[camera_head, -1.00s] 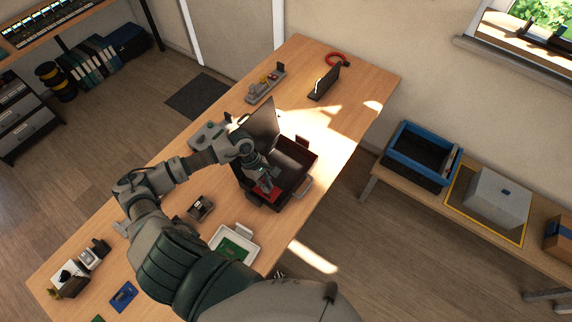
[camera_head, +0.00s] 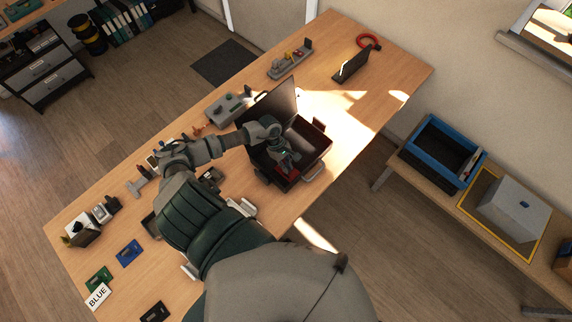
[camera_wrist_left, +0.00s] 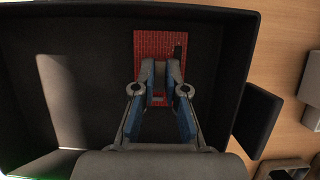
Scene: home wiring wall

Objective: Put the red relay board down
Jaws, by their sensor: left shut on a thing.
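The red relay board (camera_head: 289,174) is inside the open dark case (camera_head: 318,147) on the wooden table. In the left wrist view the board (camera_wrist_left: 160,42) lies flat-looking against the dark case floor (camera_wrist_left: 95,60); I cannot tell whether it touches the floor. My left gripper (camera_head: 287,161) reaches down into the case and is shut on the board's near part. Its fingers, also in the left wrist view (camera_wrist_left: 160,88), cover that part of the board. The case lid stands up at the back left. My right gripper is not in view.
The case walls surround the gripper. A grey device (camera_head: 228,107) stands left of the case, and a blue board (camera_head: 128,253) lies on the near table. A blue crate (camera_head: 436,152) stands on the right bench.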

